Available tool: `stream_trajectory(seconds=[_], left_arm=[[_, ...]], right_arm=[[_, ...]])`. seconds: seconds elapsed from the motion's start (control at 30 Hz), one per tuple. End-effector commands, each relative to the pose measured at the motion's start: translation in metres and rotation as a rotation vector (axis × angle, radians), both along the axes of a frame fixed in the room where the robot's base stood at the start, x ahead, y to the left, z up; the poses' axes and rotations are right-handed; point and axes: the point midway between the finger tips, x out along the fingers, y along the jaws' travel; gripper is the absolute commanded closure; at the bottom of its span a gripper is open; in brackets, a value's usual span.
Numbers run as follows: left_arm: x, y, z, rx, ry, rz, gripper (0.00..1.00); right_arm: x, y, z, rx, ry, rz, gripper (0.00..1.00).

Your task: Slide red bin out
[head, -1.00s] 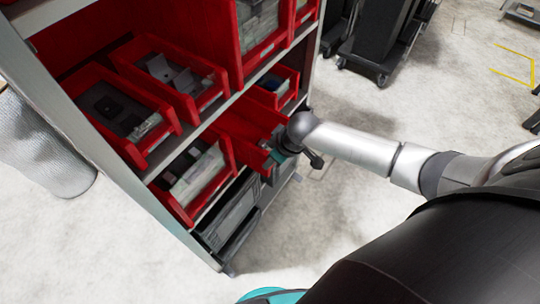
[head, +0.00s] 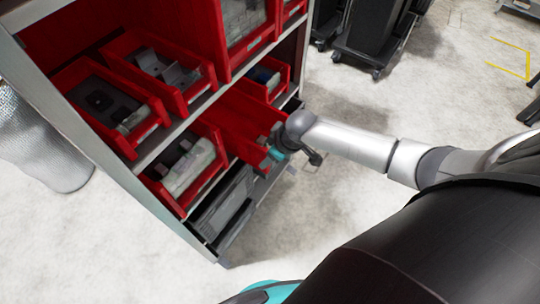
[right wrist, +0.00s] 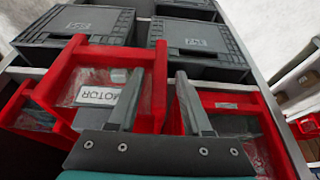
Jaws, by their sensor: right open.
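Several red bins sit in the shelf unit. One red bin (head: 238,112) on the lower tier is beside my right gripper (head: 273,148), whose wrist hides part of its front. In the right wrist view, my open right gripper (right wrist: 158,76) points at the red bins. Its fingers show on either side of the right wall of a red bin (right wrist: 160,60) with a white MOTOR label. I cannot tell whether they touch it. Another red bin (right wrist: 255,105) with clear-wrapped contents lies to the right. My left gripper is not in view.
Grey lidded crates (right wrist: 75,25) stand beyond the bins in the right wrist view. A grey bin (head: 225,202) sits under the lower red bins. Black wheeled carts (head: 372,35) stand behind the shelf unit.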

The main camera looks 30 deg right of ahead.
Motion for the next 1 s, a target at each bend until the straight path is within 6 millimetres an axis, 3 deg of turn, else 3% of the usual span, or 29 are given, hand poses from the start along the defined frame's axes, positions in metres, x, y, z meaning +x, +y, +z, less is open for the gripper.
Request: stream_trajectory(seconds=[0.47,1.0], left_arm=[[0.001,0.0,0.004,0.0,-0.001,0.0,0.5],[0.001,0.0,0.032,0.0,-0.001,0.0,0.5]], right_arm=[[-0.003,-0.002,0.011,0.001,-0.002,0.0,0.43],[-0.036,-0.021,0.103,-0.002,-0.002,0.002,0.43]])
